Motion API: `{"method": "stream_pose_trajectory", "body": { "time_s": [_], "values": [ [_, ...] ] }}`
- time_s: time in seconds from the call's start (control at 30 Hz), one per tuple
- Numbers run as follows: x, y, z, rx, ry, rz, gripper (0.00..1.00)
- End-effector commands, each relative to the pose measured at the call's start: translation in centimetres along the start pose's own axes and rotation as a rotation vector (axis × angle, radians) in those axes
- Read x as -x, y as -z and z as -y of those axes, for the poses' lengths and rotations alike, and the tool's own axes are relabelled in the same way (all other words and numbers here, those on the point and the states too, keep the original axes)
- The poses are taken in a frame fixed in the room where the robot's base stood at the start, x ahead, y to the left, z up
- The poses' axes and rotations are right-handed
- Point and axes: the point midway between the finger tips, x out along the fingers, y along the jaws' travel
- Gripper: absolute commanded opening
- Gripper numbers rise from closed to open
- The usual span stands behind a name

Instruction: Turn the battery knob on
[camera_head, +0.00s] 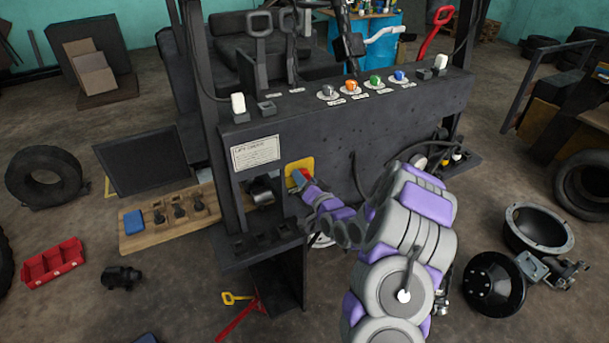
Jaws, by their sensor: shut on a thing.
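The battery knob (304,174) is a small red piece in front of a yellow plate (293,168) on the dark front panel of the forklift. My gripper (297,181) is at the plate, at the end of my purple and grey arm, and is shut on the knob. The fingers hide much of the knob, so its turn angle cannot be told. A white label (256,153) is on the panel to the left of the plate.
Coloured buttons (351,87), levers (259,24) and white switches line the console top (300,105). A ledge (263,244) juts out below the plate. A wooden board (165,235) with knobs, a red bin (52,262) and round lamp housings (494,284) lie around.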

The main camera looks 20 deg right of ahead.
Motion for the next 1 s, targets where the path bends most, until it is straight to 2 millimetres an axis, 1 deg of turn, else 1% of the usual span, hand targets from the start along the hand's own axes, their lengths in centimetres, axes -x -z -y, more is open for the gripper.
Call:
{"method": "stream_pose_trajectory", "body": {
  "time_s": [0.03, 0.3, 0.6, 0.8, 1.0],
  "values": [
    [0.0, 0.37, 0.02, -0.044, -0.002, -0.005, 0.24],
    [0.0, 0.18, -0.16, -0.3, -0.003, -0.004, 0.24],
    [-0.01, 0.08, -0.32, -0.536, -0.004, -0.004, 0.24],
    [-0.02, 0.05, -0.39, -0.639, -0.004, -0.005, 0.24],
    [-0.03, 0.0, -0.41, -0.696, -0.005, -0.004, 0.24]
  ]
}}
